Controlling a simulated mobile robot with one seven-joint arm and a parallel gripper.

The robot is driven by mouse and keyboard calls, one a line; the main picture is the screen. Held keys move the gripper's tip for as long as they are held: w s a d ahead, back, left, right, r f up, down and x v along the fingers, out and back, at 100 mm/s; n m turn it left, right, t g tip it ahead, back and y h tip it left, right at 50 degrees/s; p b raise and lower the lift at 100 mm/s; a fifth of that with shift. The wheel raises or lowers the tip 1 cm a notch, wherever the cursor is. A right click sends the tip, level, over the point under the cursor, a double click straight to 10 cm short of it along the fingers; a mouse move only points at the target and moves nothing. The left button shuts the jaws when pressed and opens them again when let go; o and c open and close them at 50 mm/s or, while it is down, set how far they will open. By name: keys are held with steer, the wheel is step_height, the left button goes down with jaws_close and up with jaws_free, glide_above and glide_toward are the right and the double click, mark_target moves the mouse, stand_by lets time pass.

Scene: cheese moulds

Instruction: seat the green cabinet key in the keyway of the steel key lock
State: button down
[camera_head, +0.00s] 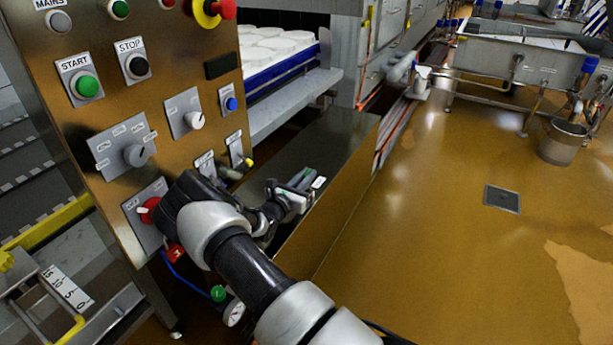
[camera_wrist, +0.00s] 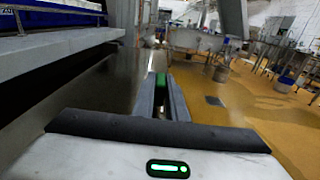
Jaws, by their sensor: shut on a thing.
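My gripper (camera_head: 304,182) is held out to the right of the control panel, above a dark steel surface. In the wrist view my gripper (camera_wrist: 161,98) is shut on the green cabinet key (camera_wrist: 161,79). Only the key's green part shows between the fingers, with a small brass-coloured bit nearer the palm. In the head view just a speck of green shows at the fingers. I cannot pick out the steel key lock for certain; small plates low on the panel are partly hidden by my arm. The wrist view shows no lock.
The control panel (camera_head: 120,110) carries several buttons and knobs, with a red-and-yellow emergency stop (camera_head: 207,12) at its top. A blue tray of white moulds (camera_head: 280,55) lies behind it. A drain (camera_head: 502,198) and open floor lie to the right.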

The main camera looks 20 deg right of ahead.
steer(key=shift+f+b, duration=0.35)
steer(key=shift+f, duration=0.25)
steer(key=c, duration=1.7)
jaws_free()
steer(key=p+v, duration=0.3)
steer(key=v, duration=1.4)
steer(key=shift+s+a+r, duration=0.1)
steer(key=shift+a+r, duration=0.05)
steer(key=shift+a, duration=0.05)
